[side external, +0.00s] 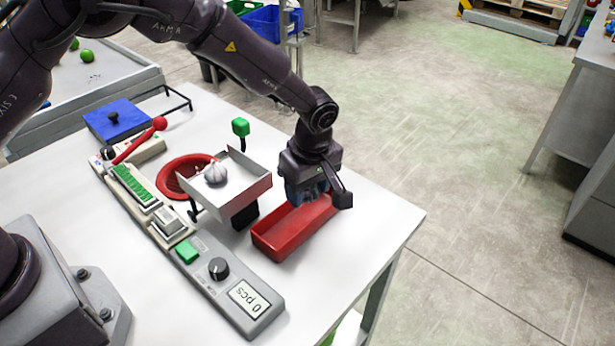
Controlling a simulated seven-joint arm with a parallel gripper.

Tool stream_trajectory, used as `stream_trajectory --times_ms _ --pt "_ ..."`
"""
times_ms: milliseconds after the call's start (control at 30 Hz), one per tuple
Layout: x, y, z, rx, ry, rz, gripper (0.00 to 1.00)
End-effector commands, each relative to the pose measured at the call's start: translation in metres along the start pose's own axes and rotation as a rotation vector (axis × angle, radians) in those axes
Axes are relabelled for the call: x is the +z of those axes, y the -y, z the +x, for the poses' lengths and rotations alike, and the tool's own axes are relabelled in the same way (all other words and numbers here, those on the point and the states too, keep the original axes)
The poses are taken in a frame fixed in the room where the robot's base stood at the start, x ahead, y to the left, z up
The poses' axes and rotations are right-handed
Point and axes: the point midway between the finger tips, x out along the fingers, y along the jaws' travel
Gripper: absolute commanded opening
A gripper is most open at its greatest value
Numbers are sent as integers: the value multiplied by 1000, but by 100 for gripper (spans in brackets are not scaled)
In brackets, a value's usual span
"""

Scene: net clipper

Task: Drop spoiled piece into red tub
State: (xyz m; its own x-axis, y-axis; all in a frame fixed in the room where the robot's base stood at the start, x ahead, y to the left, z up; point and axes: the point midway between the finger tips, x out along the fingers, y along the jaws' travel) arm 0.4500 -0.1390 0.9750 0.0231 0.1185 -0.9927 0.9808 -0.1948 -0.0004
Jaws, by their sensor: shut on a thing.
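My gripper (308,192) points down over the far end of the red tub (276,243). It is shut on a piece that its dark jaws hide, so the look of that piece cannot be told. The red tub is a long open box on the white table, and the part of its inside that I see is empty. A whitish garlic bulb (216,173) sits in the raised metal tray (251,190) left of my gripper, apart from it.
A round red rimmed opening (170,177) lies behind the tray. A red-knobbed lever (158,124), a blue lid (118,118) and a green knob on a post (240,127) stand nearby. A grey control panel (262,306) runs along the front. The table's right corner is clear.

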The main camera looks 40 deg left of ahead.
Motion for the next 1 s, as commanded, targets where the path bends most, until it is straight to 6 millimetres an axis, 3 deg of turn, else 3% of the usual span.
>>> stream_trajectory --times_ms 267,300,400,767,1000 --pt "0 0 1 1 0 0 28" --pt "0 0 1 1 0 0 60" --pt "0 0 1 1 0 0 80" --pt "0 0 -5 3 0 1 80" --pt "1 -1 -49 6 2 1 80"
